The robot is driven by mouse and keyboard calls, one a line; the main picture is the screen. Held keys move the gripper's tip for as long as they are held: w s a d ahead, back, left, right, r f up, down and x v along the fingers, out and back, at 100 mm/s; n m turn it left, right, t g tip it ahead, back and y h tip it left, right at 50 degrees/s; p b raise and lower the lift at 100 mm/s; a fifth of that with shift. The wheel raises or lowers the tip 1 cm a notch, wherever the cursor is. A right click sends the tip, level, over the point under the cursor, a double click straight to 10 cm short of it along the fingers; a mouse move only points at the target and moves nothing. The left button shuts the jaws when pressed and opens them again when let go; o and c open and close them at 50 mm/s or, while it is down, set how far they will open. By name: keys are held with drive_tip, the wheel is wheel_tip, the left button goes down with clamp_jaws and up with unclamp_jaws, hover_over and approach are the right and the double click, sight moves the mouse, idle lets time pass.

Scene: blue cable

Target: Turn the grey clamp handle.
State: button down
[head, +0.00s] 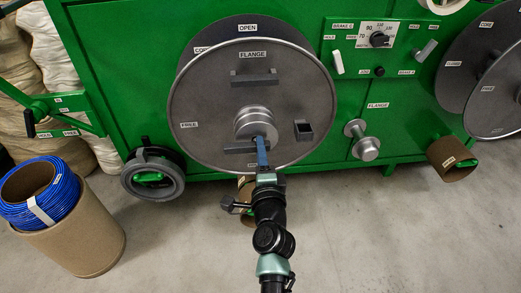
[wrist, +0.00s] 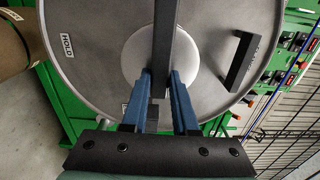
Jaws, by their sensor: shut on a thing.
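The grey clamp handle (head: 240,148) is a dark grey bar at the hub of the large grey flange disc (head: 205,95) in the head view. In the wrist view the handle (wrist: 166,35) runs from the top edge down between my blue fingers, in front of the pale round hub (wrist: 133,62). My gripper (head: 262,141) reaches up to the hub from below and is shut on the handle. In the wrist view my gripper (wrist: 163,76) has one finger on each side of the bar. The gripped part is partly hidden by the fingers.
A second dark bar (head: 254,78) and a small square block (head: 303,130) stick out from the disc. A silver knob (head: 366,147) is to the right on the green machine (head: 110,50). A cardboard drum (head: 80,235) with blue cable (head: 42,205) stands left.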

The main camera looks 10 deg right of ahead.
drive_tip(key=c, duration=0.7)
unclamp_jaws()
drive_tip(key=s+p, duration=0.1)
drive_tip(key=s, duration=1.2)
